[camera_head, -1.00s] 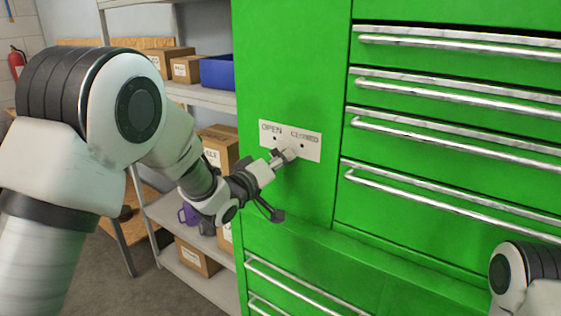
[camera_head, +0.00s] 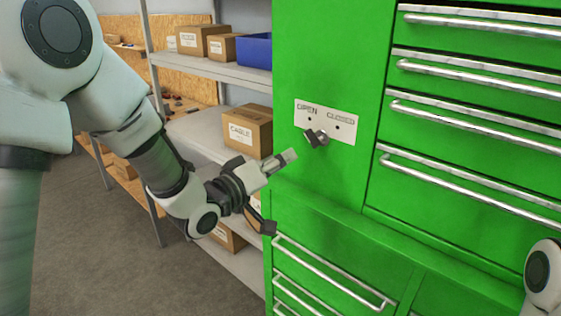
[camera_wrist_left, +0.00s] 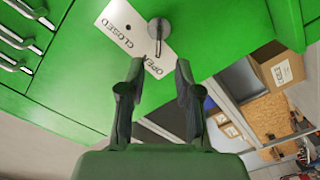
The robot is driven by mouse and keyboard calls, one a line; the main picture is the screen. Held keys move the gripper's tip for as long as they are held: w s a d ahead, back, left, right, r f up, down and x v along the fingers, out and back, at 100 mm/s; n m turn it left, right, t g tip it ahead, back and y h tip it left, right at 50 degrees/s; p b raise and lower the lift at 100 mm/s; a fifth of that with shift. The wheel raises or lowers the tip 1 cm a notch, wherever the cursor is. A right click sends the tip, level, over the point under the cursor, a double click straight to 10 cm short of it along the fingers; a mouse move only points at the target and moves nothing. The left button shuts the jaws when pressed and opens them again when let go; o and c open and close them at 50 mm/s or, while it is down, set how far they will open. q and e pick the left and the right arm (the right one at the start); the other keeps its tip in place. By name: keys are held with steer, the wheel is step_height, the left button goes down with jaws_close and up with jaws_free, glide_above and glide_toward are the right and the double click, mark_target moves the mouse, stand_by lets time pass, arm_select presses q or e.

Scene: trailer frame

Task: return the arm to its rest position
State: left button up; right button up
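The green cabinet (camera_head: 335,185) fills the right of the head view. Its white OPEN/CLOSED plate (camera_head: 346,133) has a dark metal knob (camera_head: 316,138) at its lower edge, nearer the word OPEN. My left gripper (camera_head: 279,193) is open and empty, apart from the knob, to its lower left and in front of the shelf. In the left wrist view my left gripper (camera_wrist_left: 160,68) shows two spread fingers, with the plate (camera_wrist_left: 122,22) and knob (camera_wrist_left: 160,29) beyond them. Only a piece of my right arm shows at the lower right; its gripper is out of view.
Several drawers with metal handles (camera_head: 480,72) line the cabinet's right side. A lower drawer handle (camera_head: 335,272) lies below my left gripper. A grey shelf (camera_head: 205,68) behind it holds cardboard boxes (camera_head: 247,130) and a blue bin (camera_head: 254,50). Floor (camera_head: 105,250) is free at the left.

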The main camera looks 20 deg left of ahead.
arm_select(q)
steer(key=shift+w, duration=0.1)
steer(key=s+a+f+g+y+b, duration=0.1)
steer(key=s+f+g, duration=0.2)
steer(key=f, duration=0.8)
steer(key=s+a+f+m+g+y+b, duration=0.1)
steer(key=s+f+g+y, duration=0.15)
steer(key=f, duration=0.85)
steer(key=s+a+f+g+y+b, duration=0.15)
steer(key=s+f, duration=0.25)
steer(key=f, duration=0.7)
steer(key=s+a+f+m+g+y+b, duration=0.1)
steer(key=s+f+g, duration=0.3)
steer(key=s+f, duration=0.6)
steer(key=s+a+f+m+g+b, duration=0.1)
steer(key=s+f+m+g+b, duration=0.1)
steer(key=s+f+g, duration=0.3)
steer(key=s+f, duration=0.4)
steer(key=s, duration=0.6)
steer(key=shift+a+f+g+y, duration=0.15)
steer(key=shift+f+g+y, duration=0.15)
steer(key=shift+f+y, duration=0.1)
